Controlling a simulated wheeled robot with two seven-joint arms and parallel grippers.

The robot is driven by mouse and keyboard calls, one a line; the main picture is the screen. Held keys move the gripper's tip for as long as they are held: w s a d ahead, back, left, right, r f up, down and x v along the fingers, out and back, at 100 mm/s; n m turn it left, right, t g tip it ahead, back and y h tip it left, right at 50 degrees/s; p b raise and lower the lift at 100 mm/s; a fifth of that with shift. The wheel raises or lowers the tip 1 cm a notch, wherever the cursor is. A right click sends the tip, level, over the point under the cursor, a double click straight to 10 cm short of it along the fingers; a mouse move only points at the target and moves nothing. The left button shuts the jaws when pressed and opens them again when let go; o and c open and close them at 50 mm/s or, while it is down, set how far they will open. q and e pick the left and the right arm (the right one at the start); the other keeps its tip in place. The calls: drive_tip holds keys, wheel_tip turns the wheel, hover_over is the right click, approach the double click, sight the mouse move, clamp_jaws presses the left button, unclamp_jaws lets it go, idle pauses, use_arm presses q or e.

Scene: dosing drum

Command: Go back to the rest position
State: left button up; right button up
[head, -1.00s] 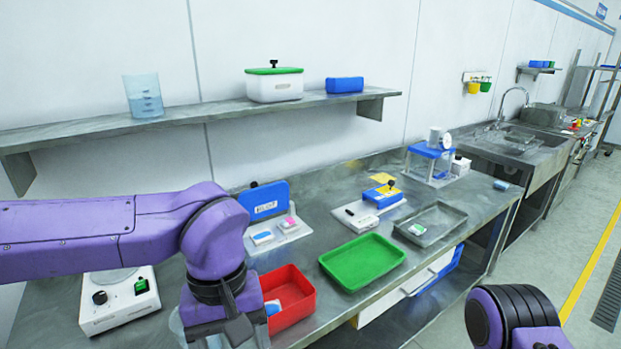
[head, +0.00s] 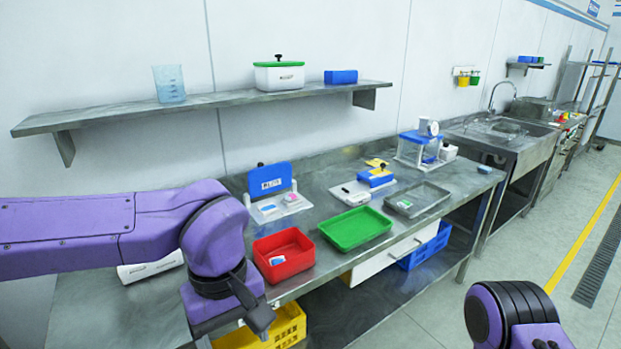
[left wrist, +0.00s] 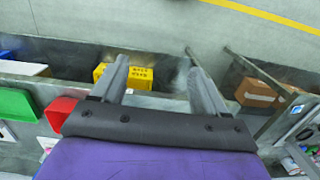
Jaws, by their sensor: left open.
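My left gripper (left wrist: 158,85) is open in the left wrist view. Its two grey fingers are spread apart with nothing held between them. In the head view the purple left arm comes in from the left and its gripper (head: 262,318) points down in front of the bench's front edge. It is beside the red tray (head: 283,254) and apart from it. My right arm shows only as a purple link at the bottom right of the head view; its gripper lies outside the frame.
The steel bench (head: 330,190) holds a green tray (head: 355,228), a grey tray (head: 417,199) and a blue-lidded balance (head: 418,148). A yellow crate (head: 290,326) stands below, also visible in the left wrist view (left wrist: 128,76). A cardboard box (left wrist: 255,93) lies low. The floor at right is clear.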

use_arm(q)
drive_tip(key=w+a+f+n+t+y, duration=0.3)
drive_tip(key=w+a+f+n+t, duration=0.2)
drive_tip(key=w+a+f+n, duration=0.15)
drive_tip(key=w+a+f+t+y+b, duration=0.1)
drive_tip(key=a+f+t, duration=0.1)
drive_tip(key=f, duration=0.7)
drive_tip(key=a+f+t+y+b, duration=0.1)
drive_tip(key=a+f, duration=0.2)
drive_tip(key=f, duration=0.5)
drive_tip(key=s+a+f+m+g, duration=0.2)
drive_tip(key=s+a+f+m, duration=0.1)
drive_tip(key=s+f, duration=0.6)
drive_tip(key=s+a+f+m+g+h+b, duration=0.1)
drive_tip(key=s+a+f+m, duration=0.2)
drive_tip(key=s+f, duration=0.7)
drive_tip(key=s+a, duration=0.2)
drive_tip(key=s, duration=0.2)
drive_tip(key=shift+s+f+g, duration=0.25)
drive_tip(key=shift+s+g, duration=0.15)
